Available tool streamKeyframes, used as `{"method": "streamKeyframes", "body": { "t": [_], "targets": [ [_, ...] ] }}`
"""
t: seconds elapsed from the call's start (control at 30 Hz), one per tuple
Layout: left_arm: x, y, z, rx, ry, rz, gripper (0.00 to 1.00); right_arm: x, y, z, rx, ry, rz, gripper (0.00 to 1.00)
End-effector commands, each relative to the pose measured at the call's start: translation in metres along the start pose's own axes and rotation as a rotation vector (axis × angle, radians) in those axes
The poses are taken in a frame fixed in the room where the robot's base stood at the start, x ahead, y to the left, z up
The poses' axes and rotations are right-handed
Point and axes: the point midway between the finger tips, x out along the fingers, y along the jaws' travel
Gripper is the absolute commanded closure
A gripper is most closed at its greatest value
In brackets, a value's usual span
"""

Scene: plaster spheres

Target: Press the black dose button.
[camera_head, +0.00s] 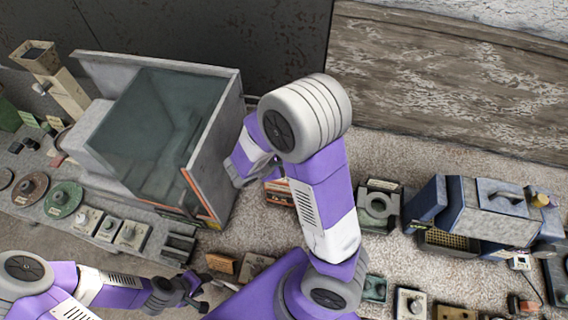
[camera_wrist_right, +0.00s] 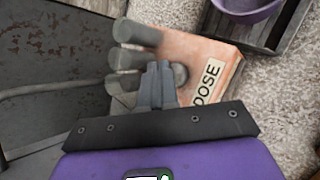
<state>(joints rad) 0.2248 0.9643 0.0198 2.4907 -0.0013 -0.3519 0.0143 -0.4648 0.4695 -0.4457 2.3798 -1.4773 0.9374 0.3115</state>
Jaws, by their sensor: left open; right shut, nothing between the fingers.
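In the right wrist view an orange box with a pale DOSE label (camera_wrist_right: 208,80) lies ahead of my right gripper (camera_wrist_right: 158,72). My right gripper is shut, its fingertips over the box's left part. A dark grey rounded knob (camera_wrist_right: 181,75) shows just right of the fingertips, partly covered by them; I cannot tell whether they touch it or whether it is the dose button. In the head view the orange box (camera_head: 281,193) is partly hidden by my right arm, and the right fingertips are not clear. My left gripper (camera_head: 204,292) is open and empty at the lower left.
A large grey cabinet with a dark glass panel (camera_head: 160,120) stands left of the orange box. Grey cylinders (camera_wrist_right: 138,33) lie against the box's left side. A purple bowl (camera_wrist_right: 246,8) is beyond it. A blue machine (camera_head: 485,208) stands right; small switch boxes (camera_head: 410,303) line the front.

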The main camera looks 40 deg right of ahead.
Motion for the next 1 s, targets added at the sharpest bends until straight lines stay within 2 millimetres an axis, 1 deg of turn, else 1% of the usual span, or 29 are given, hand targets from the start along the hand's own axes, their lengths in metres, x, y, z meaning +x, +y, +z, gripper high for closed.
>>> {"method": "streamKeyframes", "body": {
  "t": [0.07,0.47,1.0],
  "targets": [
    [0.0045,-0.0017,-0.0002,0.0,0.0,0.0,0.57,0.0027,-0.0019,-0.0019,0.001,0.0,0.0,1.0],
    [0.0041,-0.0015,-0.0002,0.0,0.0,0.0,0.57,0.0022,-0.0015,-0.0015,0.001,0.0,0.0,1.0],
    [0.0103,-0.0038,-0.0006,0.0,0.0,0.0,0.57,0.0064,-0.0045,-0.0044,0.001,0.0,0.0,1.0]
  ]
}}
